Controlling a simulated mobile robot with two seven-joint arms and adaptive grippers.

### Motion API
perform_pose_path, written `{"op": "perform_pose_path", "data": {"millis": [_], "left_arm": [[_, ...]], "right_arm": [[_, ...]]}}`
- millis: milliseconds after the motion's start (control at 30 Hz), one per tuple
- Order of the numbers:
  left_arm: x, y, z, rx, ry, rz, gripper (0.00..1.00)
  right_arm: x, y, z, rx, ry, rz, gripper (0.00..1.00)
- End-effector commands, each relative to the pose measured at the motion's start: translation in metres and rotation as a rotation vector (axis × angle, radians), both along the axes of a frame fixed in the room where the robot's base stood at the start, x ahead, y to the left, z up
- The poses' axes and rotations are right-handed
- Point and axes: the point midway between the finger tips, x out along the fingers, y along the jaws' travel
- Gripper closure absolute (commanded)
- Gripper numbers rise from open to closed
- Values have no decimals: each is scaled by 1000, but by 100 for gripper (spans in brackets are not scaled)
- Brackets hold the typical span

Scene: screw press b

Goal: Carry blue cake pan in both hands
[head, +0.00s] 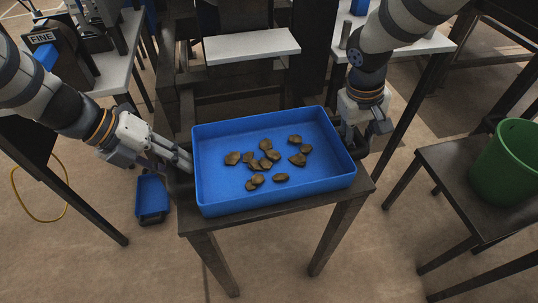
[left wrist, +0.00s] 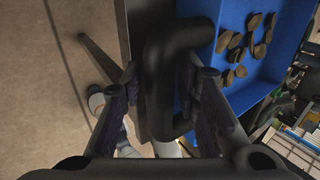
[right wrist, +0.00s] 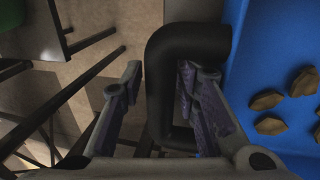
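The blue cake pan (head: 222,203) sits on a small dark table and holds several brown lumps (head: 265,160). It has a black handle at each end. My left gripper (head: 184,163) is at the pan's left end; in the left wrist view its fingers stand on either side of the black handle (left wrist: 160,90), apart, not clearly clamped. My right gripper (head: 362,135) is at the right end; in the right wrist view its fingers straddle the other handle (right wrist: 162,95), with a small gap on the outer side. Contact on the inner side is hard to tell.
The dark table (head: 280,207) has little bare top around the pan. A green bucket (head: 507,165) stands on a dark side table at right. A small blue bin (head: 152,197) is on the floor at left. A machine with a white plate (head: 252,46) stands behind.

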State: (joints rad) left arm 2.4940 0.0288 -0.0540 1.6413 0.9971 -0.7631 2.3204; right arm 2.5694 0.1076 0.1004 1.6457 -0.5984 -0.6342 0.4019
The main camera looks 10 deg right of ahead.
Motion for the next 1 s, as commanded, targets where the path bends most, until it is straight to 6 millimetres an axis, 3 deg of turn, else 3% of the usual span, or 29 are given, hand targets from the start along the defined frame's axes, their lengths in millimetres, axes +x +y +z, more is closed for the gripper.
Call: {"op": "perform_pose_path", "data": {"millis": [33, 100, 567, 667, 900, 1000], "left_arm": [[0, 0, 0, 0, 0, 0, 85], [0, 0, 0, 0, 0, 0, 100], [1, 0, 7, 0, -9, 0, 100], [5, 0, 31, 0, -40, 0, 100], [16, 0, 139, 0, -195, 0, 100], [16, 0, 162, -1, -233, 0, 100]], "right_arm": [[0, 0, 0, 0, 0, 0, 85], [0, 0, 0, 0, 0, 0, 100], [2, 0, 8, 0, -10, 0, 100], [5, 0, 31, 0, -40, 0, 100], [16, 0, 139, 0, -196, 0, 100], [16, 0, 163, 0, -234, 0, 100]]}}
